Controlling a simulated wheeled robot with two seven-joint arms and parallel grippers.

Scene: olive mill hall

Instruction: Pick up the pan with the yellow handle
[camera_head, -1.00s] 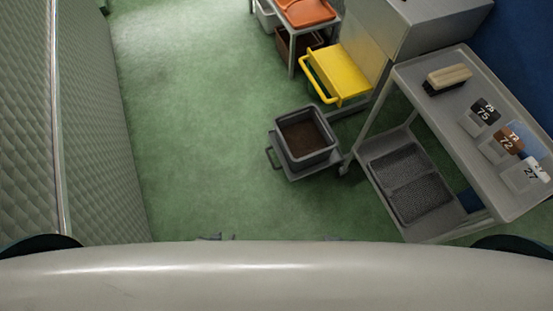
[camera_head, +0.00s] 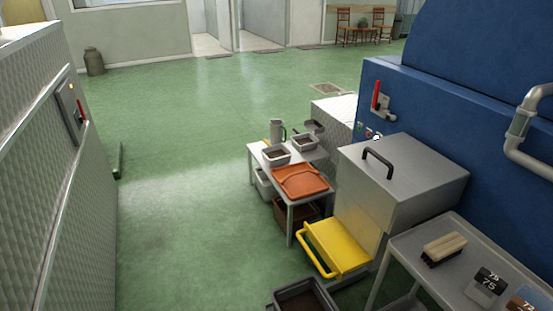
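I cannot make out for certain a pan with a yellow handle. A yellow tray-like piece (camera_head: 345,247) with a yellow loop handle on its left sticks out low at the front of a grey metal cabinet (camera_head: 400,185). On the small table (camera_head: 291,199) behind it, a small yellow bit shows beside the bins, too small to identify. A small dark object (camera_head: 313,126) stands at the table's far end; its kind is unclear. Neither of my grippers is in view.
The table carries grey bins (camera_head: 276,155), a metal jug (camera_head: 277,130) and an orange tray (camera_head: 300,181). A grey cart (camera_head: 425,268) with a brush (camera_head: 443,248) stands at right front. A grey bin (camera_head: 303,298) is low in front. Green floor (camera_head: 185,220) is clear at left.

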